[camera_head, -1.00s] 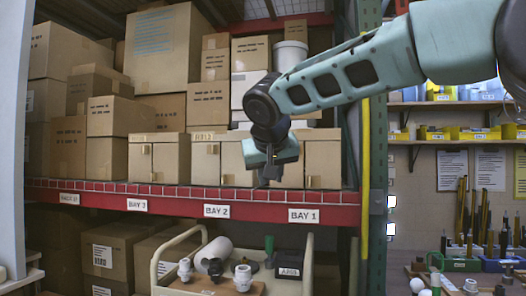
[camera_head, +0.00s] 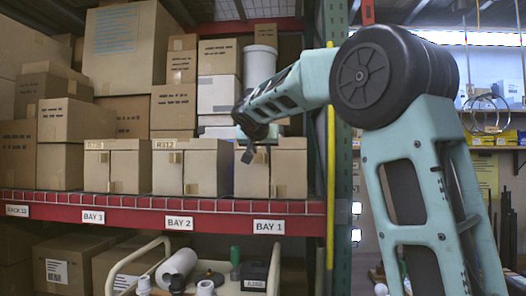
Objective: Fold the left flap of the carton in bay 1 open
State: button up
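The bay 1 carton (camera_head: 288,168) is a tan box on the shelf above the BAY 1 label (camera_head: 268,226). Its front shows a left flap (camera_head: 252,180) and a right panel, with a small tab low near the seam. The front looks closed. My gripper (camera_head: 247,154) is dark and small in the head view, at the upper left of this carton's front. It hides part of the left flap's top. I cannot tell whether it touches the flap, or whether its fingers are open or shut.
The bay 2 carton (camera_head: 205,170) stands just left, and the bay 3 carton (camera_head: 128,170) beyond it. Boxes and a white bucket (camera_head: 259,66) are behind. A green rack post (camera_head: 341,180) with a yellow strip stands at right. A cart (camera_head: 135,262) with lamp parts is below.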

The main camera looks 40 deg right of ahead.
jog(key=p+x, duration=0.2)
jog(key=x, duration=0.4)
jog(key=shift+w+d+f, duration=0.1)
jog(key=shift+d, duration=0.05)
grip_shut()
dwell(1.3)
